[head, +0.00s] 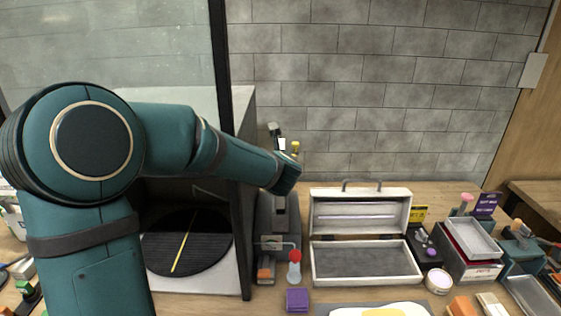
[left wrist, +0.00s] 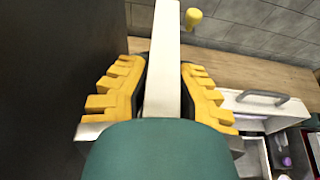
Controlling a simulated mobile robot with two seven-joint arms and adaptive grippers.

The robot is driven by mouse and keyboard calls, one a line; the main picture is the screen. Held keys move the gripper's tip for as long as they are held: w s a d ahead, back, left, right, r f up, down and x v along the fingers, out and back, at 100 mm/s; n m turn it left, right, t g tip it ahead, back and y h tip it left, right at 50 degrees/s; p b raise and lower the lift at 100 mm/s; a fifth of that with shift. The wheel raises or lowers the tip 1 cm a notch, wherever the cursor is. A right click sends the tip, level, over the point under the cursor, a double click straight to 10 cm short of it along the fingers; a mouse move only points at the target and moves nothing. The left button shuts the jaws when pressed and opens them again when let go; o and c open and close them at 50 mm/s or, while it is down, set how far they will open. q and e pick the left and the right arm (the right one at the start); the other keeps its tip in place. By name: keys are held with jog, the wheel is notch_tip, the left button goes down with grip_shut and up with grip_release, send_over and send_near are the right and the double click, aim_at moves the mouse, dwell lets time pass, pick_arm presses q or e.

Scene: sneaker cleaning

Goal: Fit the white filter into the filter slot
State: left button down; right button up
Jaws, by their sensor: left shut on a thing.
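My left gripper (left wrist: 161,68) has its yellow ribbed fingers on both sides of a pale, narrow piece (left wrist: 164,75), seen nearly edge-on. It is shut on this piece, which looks like the white filter. In the head view my left arm reaches from the left, and its wrist end (head: 285,176) hangs above a narrow grey unit (head: 265,212) beside the dark booth. The fingers are mostly hidden there by the wrist. I cannot make out the filter slot clearly, nor whether the filter touches it. My right gripper is not in view.
A booth with a round black turntable (head: 188,243) and a dark post (head: 245,278) stands left of the unit. An open grey case (head: 365,278) is to the right. A red-capped bottle (head: 294,268) and a purple block (head: 297,299) stand in front. A yellow-topped item (left wrist: 194,19) is behind.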

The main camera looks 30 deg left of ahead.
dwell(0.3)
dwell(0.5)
pick_arm(q)
jog(key=shift+f+b, duration=0.3)
jog(key=shift+b, duration=0.25)
jog(key=shift+f+b, duration=3.3)
jog(key=shift+b, duration=0.1)
jog(key=c, duration=0.9)
grip_release()
jog(key=shift+r, duration=0.1)
jog(key=v, duration=1.2)
